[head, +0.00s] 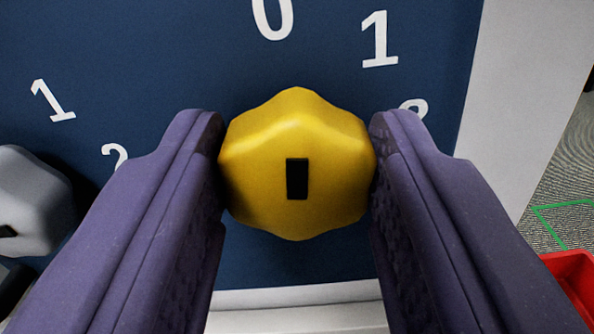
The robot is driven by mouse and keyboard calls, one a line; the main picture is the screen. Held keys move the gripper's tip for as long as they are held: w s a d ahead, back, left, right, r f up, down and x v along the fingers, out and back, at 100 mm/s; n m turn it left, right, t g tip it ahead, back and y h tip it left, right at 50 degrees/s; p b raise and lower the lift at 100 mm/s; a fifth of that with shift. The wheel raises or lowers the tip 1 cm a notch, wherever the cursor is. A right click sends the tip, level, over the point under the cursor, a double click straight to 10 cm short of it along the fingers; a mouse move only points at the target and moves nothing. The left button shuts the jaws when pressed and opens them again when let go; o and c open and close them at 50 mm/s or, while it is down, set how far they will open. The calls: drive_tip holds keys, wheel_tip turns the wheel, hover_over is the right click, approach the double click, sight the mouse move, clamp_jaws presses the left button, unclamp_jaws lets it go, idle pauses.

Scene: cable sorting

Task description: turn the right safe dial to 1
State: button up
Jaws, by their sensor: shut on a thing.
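The right safe dial is a yellow, lobed knob (297,130) on a dark blue panel (330,262). A short black mark shows upright on its face, a little below the middle. I cannot tell for sure which number it points to. A white 0 is above the knob, cut by the top edge, and a white 1 (379,40) is at its upper right. A digit further right is partly hidden behind my right finger. My gripper (297,150) has its two purple fingers on both sides of the yellow knob, shut on it.
A grey knob (35,195) sits at the left edge, with a white 1 and a partly hidden digit near it. A pale frame (500,110) borders the panel. A red container (575,280) and carpet with a green line are at lower right.

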drive_tip(key=m+b, duration=0.1)
drive_tip(key=b, duration=0.1)
drive_tip(key=m+b, duration=0.2)
drive_tip(key=shift+d+f, duration=0.1)
drive_tip(key=shift+f, duration=0.2)
drive_tip(key=m+b, duration=0.3)
drive_tip(key=m, duration=0.1)
drive_tip(key=shift+r+b, duration=0.15)
drive_tip(key=shift+b, duration=0.15)
drive_tip(key=o, duration=1)
drive_tip(key=shift+o, duration=0.2)
drive_tip(key=s+p, duration=0.1)
drive_tip(key=s, duration=0.6)
drive_tip(key=shift+s+p, duration=0.35)
drive_tip(key=shift+s, duration=0.05)
drive_tip(key=shift+r, duration=0.1)
